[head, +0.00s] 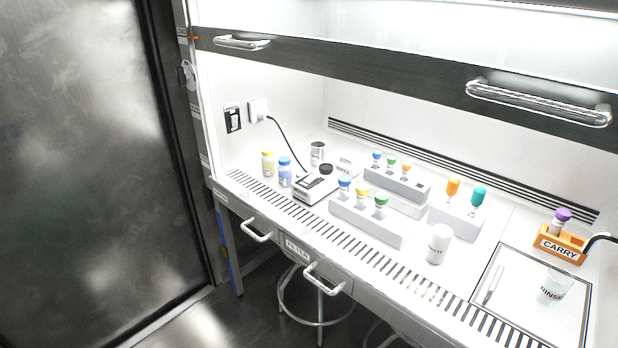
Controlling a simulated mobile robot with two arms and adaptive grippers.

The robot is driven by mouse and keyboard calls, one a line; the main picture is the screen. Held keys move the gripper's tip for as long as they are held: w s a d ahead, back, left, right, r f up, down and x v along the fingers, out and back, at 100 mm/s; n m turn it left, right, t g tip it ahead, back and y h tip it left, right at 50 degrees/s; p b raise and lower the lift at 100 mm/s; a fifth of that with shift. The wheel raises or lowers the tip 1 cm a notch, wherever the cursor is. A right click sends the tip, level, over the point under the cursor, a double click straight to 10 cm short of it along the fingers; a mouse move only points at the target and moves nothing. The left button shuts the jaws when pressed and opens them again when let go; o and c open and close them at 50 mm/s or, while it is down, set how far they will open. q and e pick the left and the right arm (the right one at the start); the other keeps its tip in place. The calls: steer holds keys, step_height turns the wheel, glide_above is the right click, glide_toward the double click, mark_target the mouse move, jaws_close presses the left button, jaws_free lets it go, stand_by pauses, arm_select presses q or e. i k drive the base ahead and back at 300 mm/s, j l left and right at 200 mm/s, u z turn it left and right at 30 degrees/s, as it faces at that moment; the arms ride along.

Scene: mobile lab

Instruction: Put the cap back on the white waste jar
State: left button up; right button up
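A white jar (439,243) stands upright on the bench near the front grille. Its top looks pale, and I cannot tell whether a cap is on it. A second whitish container (317,153) with dark marks stands at the back left, behind the small device. Neither of my grippers is in view.
A small device (316,185) with a dark round top, yellow and blue bottles (268,164), and racks of capped vials (366,221) crowd the bench. An orange CARRY holder (560,244) and a RINSE beaker (551,287) are at right. The dark sash (400,80) spans above.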

mark_target(440, 237)
steer(key=i+j, duration=1)
steer(key=i, duration=0.25)
steer(key=z, duration=1.2)
